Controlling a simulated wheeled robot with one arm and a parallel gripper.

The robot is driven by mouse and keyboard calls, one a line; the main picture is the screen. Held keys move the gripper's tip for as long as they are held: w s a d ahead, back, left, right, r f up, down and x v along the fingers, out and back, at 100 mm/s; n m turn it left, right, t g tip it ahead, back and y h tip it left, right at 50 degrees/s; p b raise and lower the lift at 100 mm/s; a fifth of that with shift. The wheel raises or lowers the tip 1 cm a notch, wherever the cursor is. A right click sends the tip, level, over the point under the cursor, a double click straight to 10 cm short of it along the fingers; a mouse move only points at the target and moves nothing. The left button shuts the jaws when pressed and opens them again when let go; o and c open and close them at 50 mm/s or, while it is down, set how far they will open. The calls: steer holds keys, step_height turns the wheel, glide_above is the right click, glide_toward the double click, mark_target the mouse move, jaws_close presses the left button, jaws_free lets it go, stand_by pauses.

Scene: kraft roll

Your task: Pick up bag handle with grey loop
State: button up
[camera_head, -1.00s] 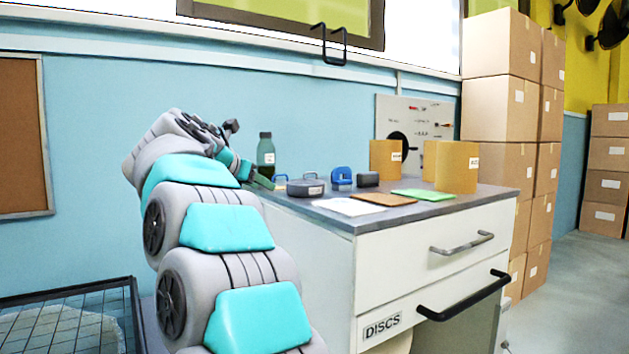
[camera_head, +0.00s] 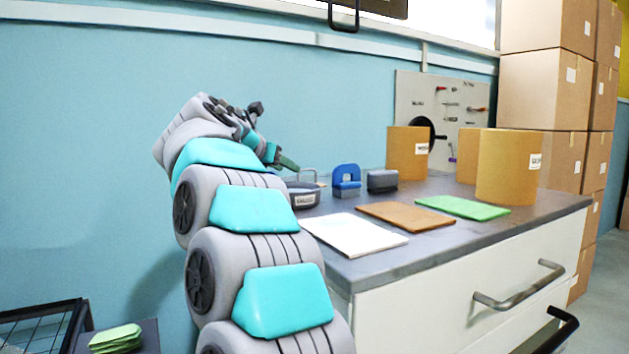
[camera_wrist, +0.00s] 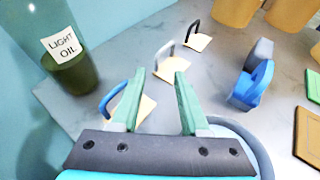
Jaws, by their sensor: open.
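The bag handle with the grey loop (camera_wrist: 164,57) stands on the worktop in the wrist view, its loop upright on a small tan base. My gripper (camera_wrist: 160,77) is open and empty, its two green fingertips apart. The handle appears just beyond the gap between them, and no contact shows. A similar handle with a blue loop (camera_wrist: 112,101) is beside the left finger. Another with a black loop (camera_wrist: 193,35) is farther off. In the head view my gripper (camera_head: 287,164) is above the far left of the worktop, and the arm hides part of that area.
A light oil bottle (camera_wrist: 66,58) stands left of the handles. A round grey tin (camera_head: 304,196), a blue block-like item (camera_head: 346,180) and a dark grey block (camera_head: 382,181) are nearby. Brown rolls (camera_head: 507,170) stand farther right. Flat white, brown and green sheets lie in front.

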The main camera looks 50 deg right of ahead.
mark_target(298, 177)
steer(key=x, duration=0.6)
steer(key=shift+w+a+f, duration=0.15)
steer(key=shift+w+f, duration=0.15)
steer(key=shift+f, duration=0.1)
steer(key=shift+d+f, duration=0.15)
steer(key=shift+d, duration=0.4)
jaws_close()
